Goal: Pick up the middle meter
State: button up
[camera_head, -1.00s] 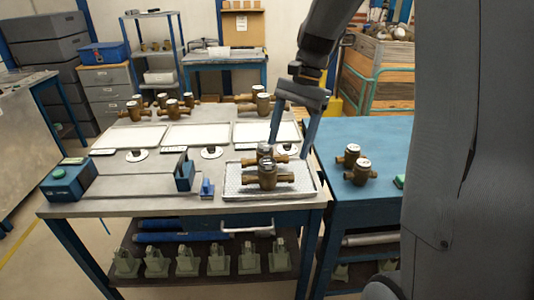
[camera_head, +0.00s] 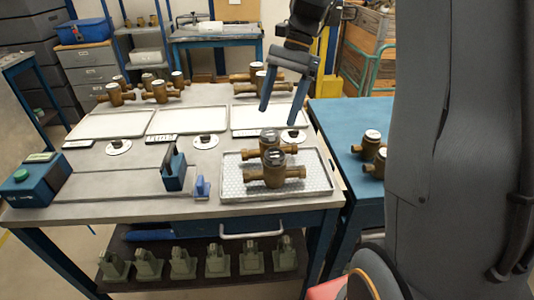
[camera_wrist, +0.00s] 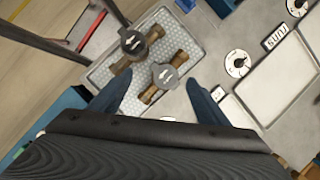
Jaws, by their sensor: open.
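Two brass meters with dark caps lie on the textured tray in the head view: a near meter (camera_head: 273,172) and a far meter (camera_head: 269,140) close behind it. They also show in the wrist view, one (camera_wrist: 166,77) between my fingers' directions and one (camera_wrist: 133,42) farther up and left. I cannot tell which the task calls middle. My gripper (camera_head: 280,114) is open and empty, with its two blue fingers pointing down. It appears above and behind the tray in the head view. In the wrist view my fingertips (camera_wrist: 159,77) flank the nearer-looking meter, with no contact visible.
The metal tray (camera_head: 318,187) sits at the table's front right. White trays (camera_head: 188,121) and round discs lie behind. Several meters stand at the back. A blue clamp fixture (camera_head: 173,168) stands left of the tray. A blue table (camera_head: 336,117) with more meters adjoins on the right.

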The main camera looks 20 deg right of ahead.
aim_at(272, 132)
jog(key=w+f+b, duration=0.1)
jog(key=f+b, duration=0.1)
jog(key=f, duration=0.1)
jog(key=shift+w, duration=0.35)
jog(key=shift+p+x, duration=1)
jog(key=shift+x, duration=2.95)
jog(key=shift+w+d, duration=0.1)
jog(key=shift+d, duration=0.05)
jog(key=shift+c, duration=0.4)
jog(key=c, duration=1.7)
